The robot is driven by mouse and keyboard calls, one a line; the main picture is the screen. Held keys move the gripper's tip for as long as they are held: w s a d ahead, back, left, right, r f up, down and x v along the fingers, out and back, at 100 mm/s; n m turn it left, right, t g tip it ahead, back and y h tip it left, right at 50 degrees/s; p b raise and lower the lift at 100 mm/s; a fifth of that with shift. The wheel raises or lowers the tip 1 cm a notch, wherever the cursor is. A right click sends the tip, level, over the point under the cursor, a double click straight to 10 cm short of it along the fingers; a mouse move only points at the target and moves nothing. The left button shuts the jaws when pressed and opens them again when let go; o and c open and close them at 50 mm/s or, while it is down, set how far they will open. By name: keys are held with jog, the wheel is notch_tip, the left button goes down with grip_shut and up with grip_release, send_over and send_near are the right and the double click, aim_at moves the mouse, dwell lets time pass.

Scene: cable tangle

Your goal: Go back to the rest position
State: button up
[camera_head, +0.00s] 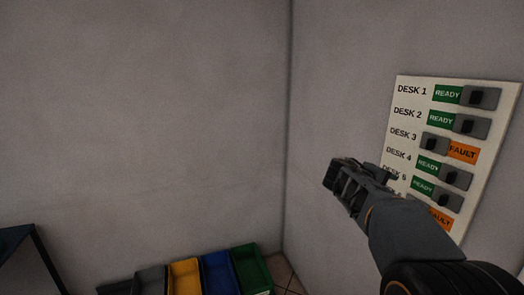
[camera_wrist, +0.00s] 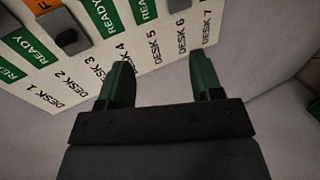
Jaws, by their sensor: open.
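My gripper (camera_head: 332,178) is raised in front of the wall at the right in the head view. In the wrist view my gripper (camera_wrist: 162,75) shows two green-dark fingers set well apart, with nothing between them. A white status panel (camera_head: 409,93) with desk labels hangs on the right wall. It also shows in the wrist view (camera_wrist: 84,76), tilted, beyond the fingertips. Desk 1, 2, 4 and 5 show green READY; desk 3 and a lower row show orange FAULT. My arm hides the panel's lower left part.
Several bins stand in a row at the bottom: grey, yellow (camera_head: 186,275), blue (camera_head: 217,272) and green (camera_head: 252,268). A dark-edged blue piece of furniture (camera_head: 17,240) is at the lower left.

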jog(key=s+a+f+m+y, duration=0.2)
jog(key=s+a+f+y, duration=0.4)
jog(key=s, duration=0.5)
jog(key=s+a+f+m+y, duration=0.1)
jog(key=s+a+f+y, duration=0.5)
jog(key=s+a+f, duration=0.4)
jog(key=shift+s+a+f+m+g+y, duration=0.3)
jog(key=shift+s+a, duration=0.45)
jog(key=shift+a, duration=0.75)
jog(key=shift+r, duration=0.1)
